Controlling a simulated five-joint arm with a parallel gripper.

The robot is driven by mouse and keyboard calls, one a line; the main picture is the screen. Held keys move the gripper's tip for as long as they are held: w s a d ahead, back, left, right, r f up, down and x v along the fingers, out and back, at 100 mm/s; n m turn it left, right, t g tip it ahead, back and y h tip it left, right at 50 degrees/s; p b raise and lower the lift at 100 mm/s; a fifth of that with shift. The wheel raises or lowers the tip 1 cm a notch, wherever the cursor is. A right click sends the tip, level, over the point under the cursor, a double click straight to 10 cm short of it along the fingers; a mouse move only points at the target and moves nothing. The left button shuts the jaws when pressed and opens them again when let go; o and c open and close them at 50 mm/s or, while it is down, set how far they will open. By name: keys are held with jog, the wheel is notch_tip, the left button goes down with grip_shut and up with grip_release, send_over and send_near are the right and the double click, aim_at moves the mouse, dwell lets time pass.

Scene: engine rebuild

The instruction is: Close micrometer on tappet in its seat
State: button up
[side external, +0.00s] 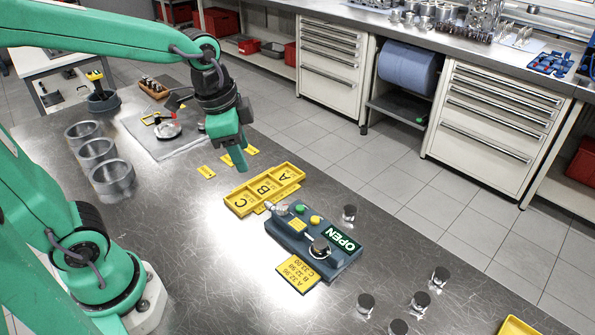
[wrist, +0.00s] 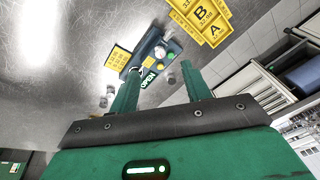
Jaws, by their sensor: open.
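The micrometer (side external: 285,237) is a dark blue-grey block on the metal bench, with a lit green OPEN display (side external: 341,239), a green button (side external: 299,209) and a yellow button (side external: 315,220). A dark-topped tappet (side external: 320,246) stands upright at its seat. My gripper (side external: 242,167) is open and empty, pointing down above the bench, behind and left of the micrometer. In the wrist view, the micrometer (wrist: 152,46) lies beyond and between the open fingers (wrist: 160,78). The tappet's contact with the seat is too small to judge.
A yellow A/B/C tray (side external: 283,180) lies behind the micrometer, and a yellow limits card (side external: 299,275) in front. Several loose tappets (side external: 421,299) stand to the right, one (side external: 349,213) close by. Metal rings (side external: 113,177) stand at left. The bench's front middle is clear.

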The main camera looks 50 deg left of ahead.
aim_at(283, 205)
jog(key=shift+w+d+f+m+g, duration=0.45)
jog(key=shift+w+d+f+m, duration=0.15)
jog(key=shift+w+f+m, duration=0.65)
jog(key=shift+w+d+f+m+g, duration=0.55)
jog(key=shift+w+f+m, duration=0.6)
jog(key=shift+f, duration=0.25)
jog(key=shift+w+d+f+m+g, duration=0.4)
jog(key=shift+w+d+f+m, duration=0.2)
jog(key=shift+w+f+m, duration=0.6)
jog(key=shift+s+f, duration=0.15)
jog(key=shift+f, duration=0.15)
jog(key=shift+f, duration=3.75)
jog(key=c, duration=1)
